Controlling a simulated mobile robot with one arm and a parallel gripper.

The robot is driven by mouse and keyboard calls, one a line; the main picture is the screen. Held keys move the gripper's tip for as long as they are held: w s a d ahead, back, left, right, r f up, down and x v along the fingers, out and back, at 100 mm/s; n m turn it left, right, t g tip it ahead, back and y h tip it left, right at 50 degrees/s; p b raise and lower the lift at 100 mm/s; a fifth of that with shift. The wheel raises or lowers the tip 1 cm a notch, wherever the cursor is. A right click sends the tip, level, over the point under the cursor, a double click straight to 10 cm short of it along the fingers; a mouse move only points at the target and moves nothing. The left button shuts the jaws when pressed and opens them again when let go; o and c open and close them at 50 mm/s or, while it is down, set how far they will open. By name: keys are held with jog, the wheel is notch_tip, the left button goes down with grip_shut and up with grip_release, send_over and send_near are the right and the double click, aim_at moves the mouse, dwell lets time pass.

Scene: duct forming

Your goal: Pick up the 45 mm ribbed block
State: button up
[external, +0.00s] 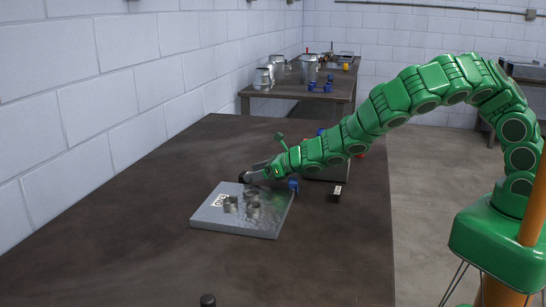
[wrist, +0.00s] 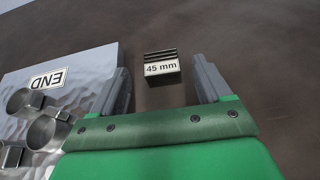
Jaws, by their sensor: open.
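The ribbed block (wrist: 162,68) is small and dark, with ridges on top and a white label reading "45 mm". In the wrist view it sits on the dark tabletop ahead of my gripper (wrist: 160,66), in line with the gap between the two grey fingers. The fingers are apart and nothing is held. In the external view my gripper (external: 257,174) is low over the table at the back edge of the metal plate. A dark shape shows at its tip there, but I cannot tell block from fingertip.
The metal plate (external: 212,222) with an "END" label and several short cylinders lies beside my gripper; its edge shows left in the wrist view (wrist: 85,62). Another dark labelled block (external: 337,193) stands right of the plate. The table's left side is clear.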

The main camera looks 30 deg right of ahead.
jog(key=shift+x, duration=2.15)
jog(key=shift+d, duration=0.1)
jog(key=c, duration=1.2)
jog(key=shift+c, duration=0.2)
jog(key=shift+r, duration=1.7)
jog(key=shift+s+d+r, duration=0.15)
jog(key=shift+s+r, duration=0.1)
jog(key=a+r+v, duration=0.1)
jog(key=r+v, duration=0.2)
jog(key=v, duration=1.3)
jog(key=shift+w, duration=0.35)
